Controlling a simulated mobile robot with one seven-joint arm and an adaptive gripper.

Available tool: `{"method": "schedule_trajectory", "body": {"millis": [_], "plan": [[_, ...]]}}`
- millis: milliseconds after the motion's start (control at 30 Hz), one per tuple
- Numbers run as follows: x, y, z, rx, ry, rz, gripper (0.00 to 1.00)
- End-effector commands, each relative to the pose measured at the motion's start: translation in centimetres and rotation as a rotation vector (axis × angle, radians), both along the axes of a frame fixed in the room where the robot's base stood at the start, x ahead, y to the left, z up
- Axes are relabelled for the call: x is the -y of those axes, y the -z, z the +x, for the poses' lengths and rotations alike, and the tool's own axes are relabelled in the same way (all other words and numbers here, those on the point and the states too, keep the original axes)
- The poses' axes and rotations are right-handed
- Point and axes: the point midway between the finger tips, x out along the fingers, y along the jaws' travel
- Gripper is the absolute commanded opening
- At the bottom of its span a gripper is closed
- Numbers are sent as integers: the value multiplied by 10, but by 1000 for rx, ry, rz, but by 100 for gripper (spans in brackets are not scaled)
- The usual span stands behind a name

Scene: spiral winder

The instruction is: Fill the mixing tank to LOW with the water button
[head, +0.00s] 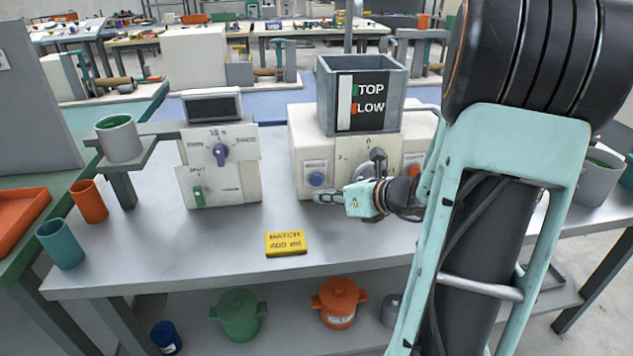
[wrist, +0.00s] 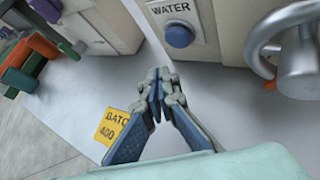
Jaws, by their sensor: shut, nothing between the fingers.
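The mixing tank (head: 362,95) is a grey open-topped box on a white machine body, with a gauge panel marked TOP and LOW. The gauge strip looks white, with a green mark by TOP and an orange one by LOW. The blue water button (head: 316,179) is on the front of the machine body; it also shows under a WATER label in the wrist view (wrist: 179,36). My gripper (head: 325,197) is shut and empty, just in front of and below the button, apart from it. In the wrist view its fingertips (wrist: 160,75) meet below the button.
A yellow batch card (head: 286,243) marked 400 ml lies on the bench. A white unit with a purple knob (head: 220,154) stands left. An orange button (head: 413,171) is partly behind my arm. The front bench is mostly clear.

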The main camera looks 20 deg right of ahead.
Motion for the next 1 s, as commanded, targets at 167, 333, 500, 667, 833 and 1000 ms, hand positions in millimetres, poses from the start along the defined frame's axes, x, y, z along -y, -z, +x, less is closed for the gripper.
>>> {"method": "schedule_trajectory", "body": {"millis": [167,333,500,667,833,1000], "plan": [[5,0,18,-1,-1,-1,0],[7,0,25,-1,-1,-1,0],[8,0,26,0,1,-1,0],[8,0,26,-1,1,-1,0],[8,0,26,-1,1,-1,0],[8,0,25,-1,1,-1,0]]}}
